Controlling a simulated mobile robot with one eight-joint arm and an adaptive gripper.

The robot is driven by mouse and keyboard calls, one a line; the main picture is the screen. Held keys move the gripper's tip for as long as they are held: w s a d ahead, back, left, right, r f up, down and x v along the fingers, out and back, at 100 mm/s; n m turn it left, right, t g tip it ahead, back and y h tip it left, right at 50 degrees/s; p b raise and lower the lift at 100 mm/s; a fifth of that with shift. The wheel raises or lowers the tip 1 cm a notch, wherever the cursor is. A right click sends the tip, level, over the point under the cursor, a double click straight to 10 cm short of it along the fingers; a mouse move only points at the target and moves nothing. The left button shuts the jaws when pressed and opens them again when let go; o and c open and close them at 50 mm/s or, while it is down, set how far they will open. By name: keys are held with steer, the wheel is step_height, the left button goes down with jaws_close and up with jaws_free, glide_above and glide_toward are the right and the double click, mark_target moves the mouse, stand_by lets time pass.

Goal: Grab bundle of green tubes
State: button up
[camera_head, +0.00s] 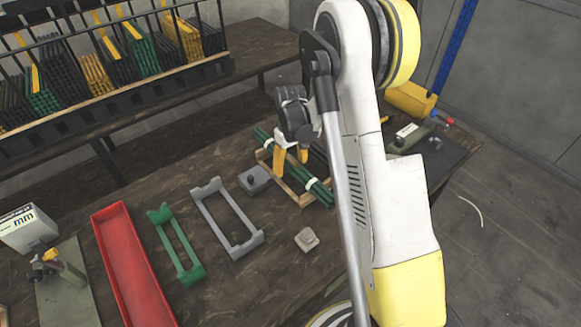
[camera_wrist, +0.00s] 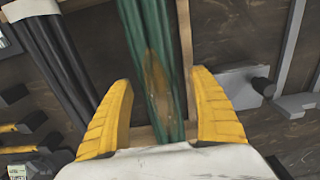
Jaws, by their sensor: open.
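The bundle of green tubes (camera_head: 315,187) lies at a slant in a light wooden frame (camera_head: 287,189) on the dark workbench. White bands wrap it near its ends in the head view. My gripper (camera_head: 292,157) is over the upper part of the bundle, with its yellow fingers pointing down. In the wrist view the green bundle (camera_wrist: 152,65) runs between the two open yellow fingers (camera_wrist: 163,115), with space on both sides. Neither finger appears to touch the tubes. My arm hides part of the frame's right side.
A black bundle (camera_wrist: 55,60) lies beside the green one. A grey block (camera_head: 255,180), a grey holder (camera_head: 228,217), a green holder (camera_head: 176,243) and a red tray (camera_head: 131,265) stand to the left. A rack of bundles (camera_head: 110,85) stands behind on another table.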

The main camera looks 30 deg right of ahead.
jaws_close()
steer(key=shift+r, duration=0.1)
stand_by(0.3)
